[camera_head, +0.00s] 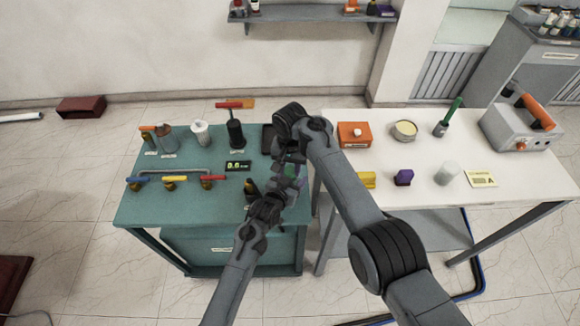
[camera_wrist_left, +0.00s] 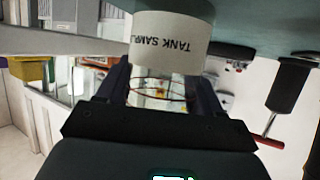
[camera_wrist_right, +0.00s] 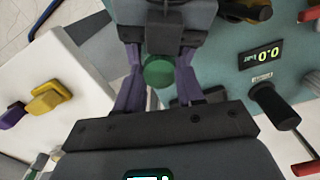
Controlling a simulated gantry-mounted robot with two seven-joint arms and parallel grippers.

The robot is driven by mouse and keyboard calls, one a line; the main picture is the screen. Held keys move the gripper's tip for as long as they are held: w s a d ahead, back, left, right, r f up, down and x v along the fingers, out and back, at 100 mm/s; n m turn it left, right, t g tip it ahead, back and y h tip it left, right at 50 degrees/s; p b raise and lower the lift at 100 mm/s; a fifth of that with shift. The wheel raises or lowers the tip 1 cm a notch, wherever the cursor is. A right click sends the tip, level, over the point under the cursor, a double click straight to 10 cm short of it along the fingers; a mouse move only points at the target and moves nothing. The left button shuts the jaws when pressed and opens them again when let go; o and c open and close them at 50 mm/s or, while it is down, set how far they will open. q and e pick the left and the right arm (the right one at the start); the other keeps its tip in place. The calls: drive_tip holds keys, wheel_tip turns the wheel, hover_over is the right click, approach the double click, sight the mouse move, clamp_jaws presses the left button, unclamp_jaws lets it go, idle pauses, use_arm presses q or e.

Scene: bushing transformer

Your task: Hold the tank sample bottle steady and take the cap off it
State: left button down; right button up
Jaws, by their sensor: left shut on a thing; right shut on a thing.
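The tank sample bottle shows in the left wrist view as a white cylinder (camera_wrist_left: 172,42) with an upside-down "TANK SAMPLE" label. My left gripper (camera_wrist_left: 163,75) is shut on it, one dark finger on each side. In the right wrist view a round green cap (camera_wrist_right: 158,71) sits between the purple fingers of my right gripper (camera_wrist_right: 157,62), which is shut on it. In the head view my right gripper (camera_head: 290,168) is directly above my left gripper at the right edge of the green bench. The arms mostly hide the bottle there, and I cannot tell whether the cap touches its neck.
The green bench (camera_head: 140,212) carries valves with coloured handles (camera_head: 172,180), a 0.0 display (camera_head: 238,166), and several containers behind. The white table (camera_head: 425,190) at right holds an orange box (camera_head: 354,134), a dish (camera_head: 404,130) and a purple block (camera_head: 403,177).

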drive_tip(key=o, duration=1.2)
drive_tip(key=shift+c, duration=0.2)
drive_tip(key=shift+r, duration=2.2)
drive_tip(key=shift+c, duration=0.4)
drive_tip(key=shift+r+m, duration=0.75)
drive_tip(key=shift+m, duration=0.35)
drive_tip(key=m, duration=0.1)
drive_tip(key=r+m, duration=0.1)
drive_tip(key=m, duration=0.1)
drive_tip(key=shift+r+m, duration=0.3)
drive_tip(key=shift+f+m, duration=0.3)
drive_tip(key=shift+f, duration=3.45)
